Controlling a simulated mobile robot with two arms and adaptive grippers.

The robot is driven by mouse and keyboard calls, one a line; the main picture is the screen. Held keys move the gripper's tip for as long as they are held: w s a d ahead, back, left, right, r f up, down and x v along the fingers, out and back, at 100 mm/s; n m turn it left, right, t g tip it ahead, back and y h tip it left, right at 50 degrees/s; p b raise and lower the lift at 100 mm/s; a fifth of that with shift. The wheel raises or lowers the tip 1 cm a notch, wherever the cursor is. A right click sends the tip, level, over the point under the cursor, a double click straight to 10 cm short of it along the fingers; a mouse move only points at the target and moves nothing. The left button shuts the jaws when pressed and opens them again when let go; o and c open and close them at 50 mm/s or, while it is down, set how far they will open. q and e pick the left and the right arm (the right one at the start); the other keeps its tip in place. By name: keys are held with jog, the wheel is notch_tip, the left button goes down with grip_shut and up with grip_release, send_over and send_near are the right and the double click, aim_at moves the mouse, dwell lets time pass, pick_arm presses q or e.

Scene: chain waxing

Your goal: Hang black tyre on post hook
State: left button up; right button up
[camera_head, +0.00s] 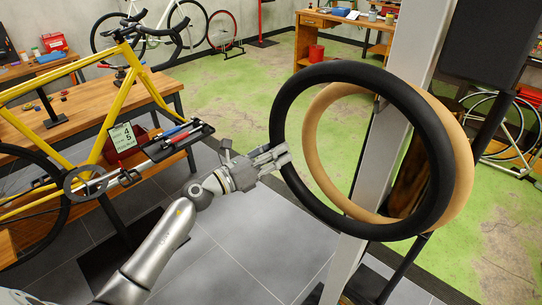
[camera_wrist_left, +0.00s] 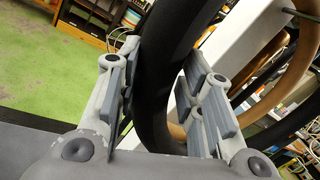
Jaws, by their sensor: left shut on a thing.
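The black tyre (camera_head: 282,107) is held upright, its ring in front of the tan tyre (camera_head: 318,112) and the grey post (camera_head: 398,60). My left gripper (camera_head: 280,155) is shut on the left side of the black tyre. In the left wrist view the black tyre (camera_wrist_left: 160,75) passes between the fingers of my left gripper (camera_wrist_left: 165,95). The tan tyre hangs at the post, partly hidden behind the black one. The hook itself is hard to make out behind the tyres, and I cannot tell whether the black tyre touches it. My right gripper is not in view.
A yellow bicycle (camera_head: 112,110) stands at the left by a wooden workbench (camera_head: 75,118), with a small tool tray (camera_head: 180,140) near my left arm. A dark panel (camera_head: 485,40) is right of the post. Another workbench (camera_head: 318,20) stands behind; green floor between is clear.

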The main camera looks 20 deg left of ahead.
pick_arm(q)
jog(key=shift+w+d, duration=0.15)
jog(key=shift+w, duration=0.35)
jog(key=shift+w+d+f+b, duration=0.1)
jog(key=shift+w+d+b, duration=0.15)
jog(key=shift+w, duration=0.35)
jog(key=shift+w+d+f+b, duration=0.1)
jog(key=shift+w+d+b, duration=0.1)
jog(key=shift+w, duration=0.4)
jog(key=f+b, duration=0.1)
jog(key=w+f+b, duration=0.1)
jog(key=shift+d+f+b, duration=0.15)
jog(key=shift+f+b, duration=0.1)
jog(key=shift+b, duration=0.05)
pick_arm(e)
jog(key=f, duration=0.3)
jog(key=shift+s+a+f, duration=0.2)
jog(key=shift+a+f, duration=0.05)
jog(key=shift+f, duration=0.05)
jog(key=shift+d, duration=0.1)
